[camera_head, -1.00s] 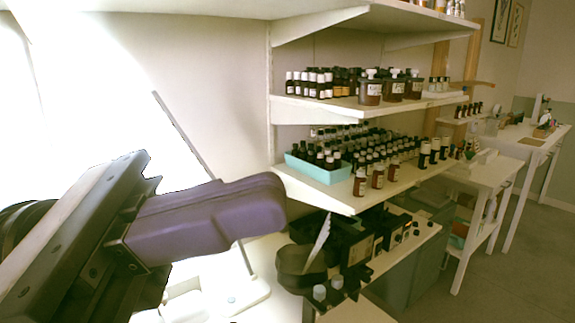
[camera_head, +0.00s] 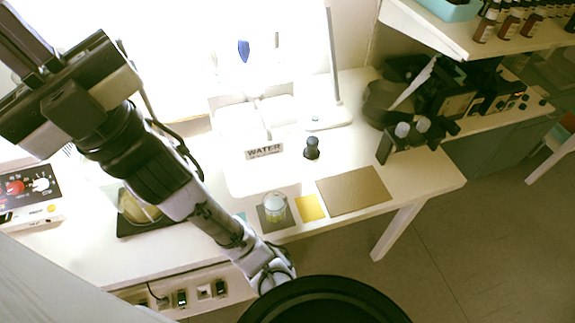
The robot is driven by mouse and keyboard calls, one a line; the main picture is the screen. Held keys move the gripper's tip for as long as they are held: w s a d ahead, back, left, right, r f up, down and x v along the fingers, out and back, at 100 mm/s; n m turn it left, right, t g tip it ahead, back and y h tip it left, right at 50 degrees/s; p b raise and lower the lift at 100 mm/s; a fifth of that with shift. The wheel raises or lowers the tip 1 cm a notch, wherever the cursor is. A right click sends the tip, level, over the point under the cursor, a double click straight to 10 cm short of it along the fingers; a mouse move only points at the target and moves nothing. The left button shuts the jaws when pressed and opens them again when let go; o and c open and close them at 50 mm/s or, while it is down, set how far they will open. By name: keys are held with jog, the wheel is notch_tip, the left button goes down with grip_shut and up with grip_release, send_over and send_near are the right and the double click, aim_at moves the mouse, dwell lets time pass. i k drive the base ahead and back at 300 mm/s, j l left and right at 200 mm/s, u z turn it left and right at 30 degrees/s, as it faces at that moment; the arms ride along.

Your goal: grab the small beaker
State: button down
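A small glass beaker (camera_head: 274,203) with a whitish top and a yellowish lower part stands on a dark square mat (camera_head: 287,219) near the table's front edge. A larger rounded glass vessel (camera_head: 133,207) with yellowish contents stands on a black base at the left, partly hidden by my arm. My gripper (camera_head: 25,38) is raised at the top left, well away from the small beaker, its fingers pointing to the upper left. Its finger opening does not show clearly. I see nothing held in it.
The white table (camera_head: 405,180) also bears a WATER sign (camera_head: 264,151), a black-capped bottle (camera_head: 312,148), a yellow square (camera_head: 309,207) and a brown board (camera_head: 354,190). Black holders (camera_head: 425,140) stand at the right. A shelf (camera_head: 425,32) with bottles overhangs the upper right.

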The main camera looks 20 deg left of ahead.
aim_at(274, 202)
jog(key=k+j+u, duration=0.1)
jog(key=j, duration=0.15)
jog(key=k+j+u, duration=0.15)
jog(key=k+j+z, duration=0.15)
jog(key=z, duration=0.25)
jog(key=k+z, duration=0.3)
jog(key=z, duration=0.15)
jog(key=k+z, duration=0.25)
jog(key=z, duration=0.15)
